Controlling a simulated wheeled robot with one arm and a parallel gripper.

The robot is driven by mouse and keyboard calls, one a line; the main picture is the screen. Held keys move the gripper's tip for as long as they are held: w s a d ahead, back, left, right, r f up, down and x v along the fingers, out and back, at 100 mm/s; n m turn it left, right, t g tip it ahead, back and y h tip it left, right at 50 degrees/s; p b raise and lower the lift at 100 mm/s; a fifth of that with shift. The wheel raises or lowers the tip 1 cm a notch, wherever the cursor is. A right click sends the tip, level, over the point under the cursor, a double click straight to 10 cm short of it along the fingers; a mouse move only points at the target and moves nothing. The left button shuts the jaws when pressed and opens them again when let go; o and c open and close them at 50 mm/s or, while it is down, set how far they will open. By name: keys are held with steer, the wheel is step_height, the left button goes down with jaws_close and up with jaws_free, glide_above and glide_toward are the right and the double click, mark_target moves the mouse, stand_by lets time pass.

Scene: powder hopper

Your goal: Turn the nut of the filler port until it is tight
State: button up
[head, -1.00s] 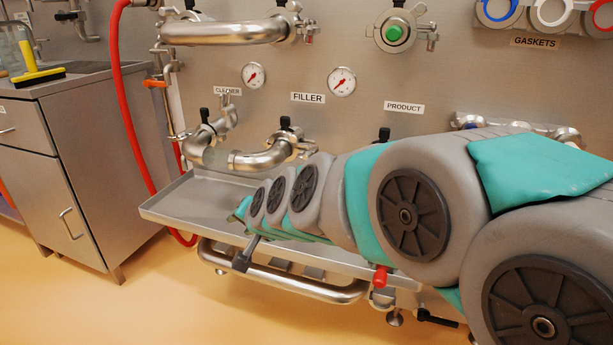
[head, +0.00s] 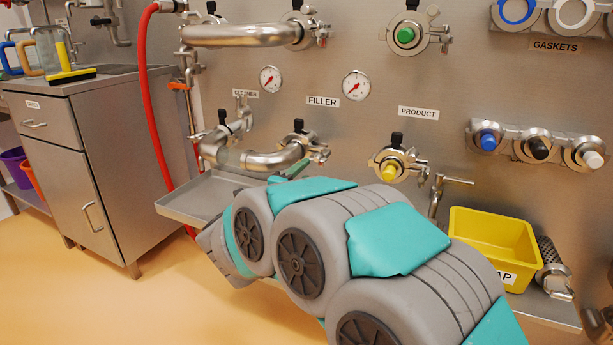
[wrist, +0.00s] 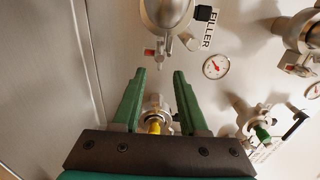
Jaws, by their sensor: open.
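The filler port (head: 296,140) is under the FILLER label in the head view, with a black knob on top and a bent steel pipe (head: 268,159) leading left from it. Its clamp nut (head: 319,154) sticks out on the right side. In the wrist view the filler port (wrist: 165,10) is at the top, and its nut (wrist: 161,48) with a reddish part hangs below it. My gripper (wrist: 159,74) is open and empty, its two green fingers apart and pointing toward the nut. The nut shows just beyond the fingertips. My arm hides most of the gripper in the head view.
The product port with its yellow cap (head: 389,172) is right of the filler port; it shows between my fingers in the wrist view (wrist: 154,127). A steel tray (head: 185,205) is below. A yellow bin (head: 490,240) stands at the right. A pipe (head: 235,34) runs above.

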mark_target(315, 161)
steer(key=shift+x, duration=4.25)
jaws_close()
